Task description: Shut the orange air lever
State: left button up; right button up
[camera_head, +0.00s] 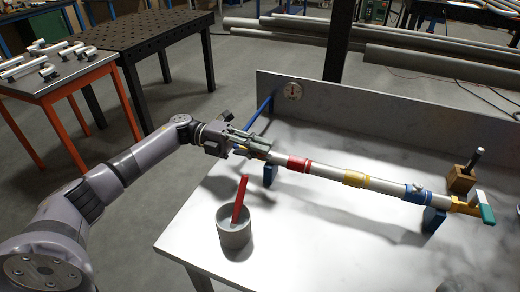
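A pale pipe (325,172) with red, yellow and blue bands lies across blue supports on the light table. My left gripper (256,148) is at the pipe's left end, its fingers pointing right along it. A small orange-red part (258,155) shows just under the fingers; it may be the orange air lever, but the gripper hides most of it. I cannot tell whether the fingers touch it or how far they are apart. My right gripper is not in view.
A grey cup (233,232) holding a red stick (240,200) stands in front of the gripper. A wooden block (461,180) with a dark handle stands right.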

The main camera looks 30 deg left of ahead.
pick_arm(q)
jog(key=s+a, duration=0.1)
jog(key=a, duration=1.1)
jog(key=shift+c, duration=0.5)
